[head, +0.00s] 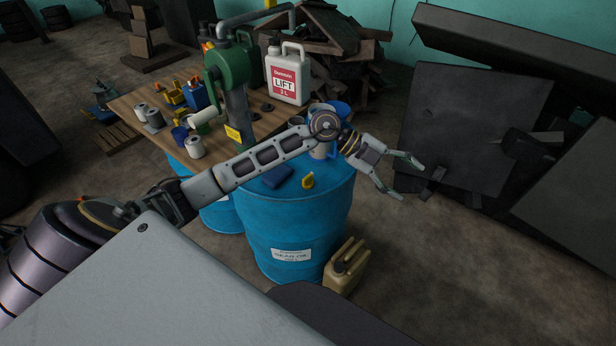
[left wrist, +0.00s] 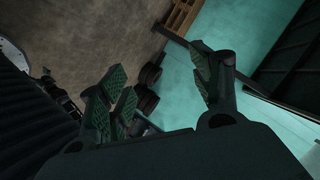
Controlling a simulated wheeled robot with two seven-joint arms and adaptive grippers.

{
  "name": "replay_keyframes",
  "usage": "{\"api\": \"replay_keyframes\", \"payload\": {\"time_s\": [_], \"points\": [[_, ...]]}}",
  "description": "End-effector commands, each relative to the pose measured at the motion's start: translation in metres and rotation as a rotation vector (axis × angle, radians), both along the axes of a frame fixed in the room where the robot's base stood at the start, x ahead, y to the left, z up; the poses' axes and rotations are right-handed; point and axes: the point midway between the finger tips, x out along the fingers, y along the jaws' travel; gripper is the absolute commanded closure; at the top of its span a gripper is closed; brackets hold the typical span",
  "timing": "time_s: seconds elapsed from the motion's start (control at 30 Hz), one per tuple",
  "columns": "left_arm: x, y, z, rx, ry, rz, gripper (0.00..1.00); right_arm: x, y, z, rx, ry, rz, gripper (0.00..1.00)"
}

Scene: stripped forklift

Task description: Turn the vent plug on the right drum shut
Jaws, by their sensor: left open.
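The right drum (head: 290,235) is blue with a white label on its side and stands upright in the middle of the head view. A small yellow plug with a raised grip (head: 308,181) sits on its top near the front; I take it for the vent plug. I cannot tell how far it is turned. My left gripper (head: 411,179) is open and empty, to the right of the drum and apart from the plug. In the left wrist view its fingers (left wrist: 160,85) are spread, with floor and teal wall beyond. My right gripper is not in view.
A blue cloth-like item (head: 273,180) lies beside the plug. A wooden board (head: 150,120) behind holds a green pump (head: 232,65), a white jug (head: 287,75) and several small items. A tan canister (head: 346,266) stands by the drum. Dark panels (head: 465,125) lean at right.

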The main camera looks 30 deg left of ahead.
Motion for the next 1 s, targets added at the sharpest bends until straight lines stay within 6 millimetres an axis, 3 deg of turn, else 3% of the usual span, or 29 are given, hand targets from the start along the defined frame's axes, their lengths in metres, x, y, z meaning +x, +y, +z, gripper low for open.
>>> {"api": "replay_keyframes", "payload": {"time_s": [0.27,0.5,0.8,1.0], "points": [[0.01,0.063,-0.038,0.326,0.122,0.025,0.36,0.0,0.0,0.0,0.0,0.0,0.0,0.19],[0.019,0.136,-0.055,0.604,0.245,0.121,0.36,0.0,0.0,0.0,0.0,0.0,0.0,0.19],[0.022,0.236,-0.05,0.918,0.409,0.318,0.36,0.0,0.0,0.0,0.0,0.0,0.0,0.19],[0.019,0.274,-0.041,1.026,0.474,0.414,0.36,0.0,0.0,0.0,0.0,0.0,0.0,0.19]]}}
